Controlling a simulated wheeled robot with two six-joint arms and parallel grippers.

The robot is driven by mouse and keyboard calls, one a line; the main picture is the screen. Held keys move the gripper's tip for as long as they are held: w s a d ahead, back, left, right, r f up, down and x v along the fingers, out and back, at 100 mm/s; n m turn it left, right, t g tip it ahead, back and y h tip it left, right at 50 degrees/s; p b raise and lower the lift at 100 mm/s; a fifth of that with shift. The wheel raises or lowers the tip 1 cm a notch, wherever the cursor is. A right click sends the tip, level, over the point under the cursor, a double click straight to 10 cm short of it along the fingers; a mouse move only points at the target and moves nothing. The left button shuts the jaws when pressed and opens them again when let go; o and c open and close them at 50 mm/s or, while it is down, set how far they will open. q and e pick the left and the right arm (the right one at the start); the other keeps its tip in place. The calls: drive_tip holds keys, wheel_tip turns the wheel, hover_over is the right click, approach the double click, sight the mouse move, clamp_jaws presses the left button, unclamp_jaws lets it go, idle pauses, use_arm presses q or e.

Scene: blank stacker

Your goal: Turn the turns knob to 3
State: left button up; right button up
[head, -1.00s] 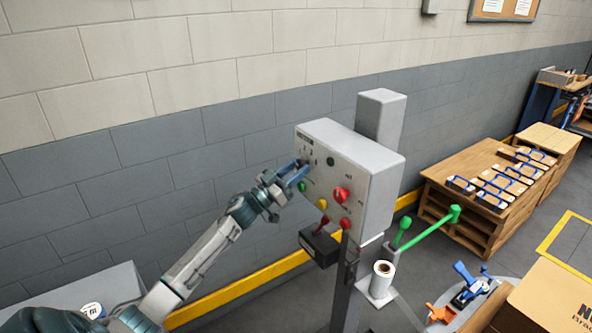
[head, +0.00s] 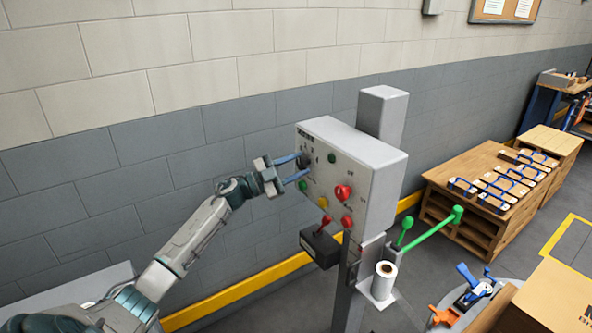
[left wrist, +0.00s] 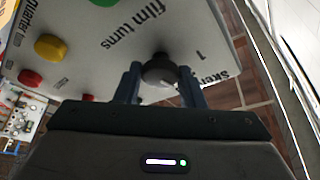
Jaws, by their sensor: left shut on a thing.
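The turns knob (left wrist: 160,70) is a dark round knob on the face of the grey control box (head: 373,165). In the left wrist view the printed words "film turns" and a "1" show near it. My left gripper (head: 304,164) reaches the upper left of the box's face. In the left wrist view its two blue fingers (left wrist: 161,84) stand on either side of the knob, shut on it. In the head view the knob (head: 304,159) is small and partly covered by the fingers. I cannot read where its pointer stands. My right gripper is not in view.
Below the knob are a green button (head: 303,186), a yellow button (head: 323,202) and a red button (head: 347,221). A red knob (head: 343,191) is further right. A red-handled lever (head: 322,228) juts out beneath the box. A green bar (head: 432,230) sticks out at the right.

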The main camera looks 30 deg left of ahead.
use_arm(q)
drive_tip(key=m+g, duration=0.1)
drive_tip(key=m, duration=0.3)
drive_tip(key=shift+a+g+h+b, duration=0.1)
drive_tip(key=shift+g+h+b, duration=0.2)
drive_tip(key=shift+g+b, duration=0.1)
drive_tip(key=shift+r+m+g+b, duration=0.1)
drive_tip(key=shift+m+g+b, duration=0.35)
drive_tip(key=shift+m, duration=1.25)
drive_tip(key=shift+g, duration=0.25)
drive_tip(key=o, duration=1)
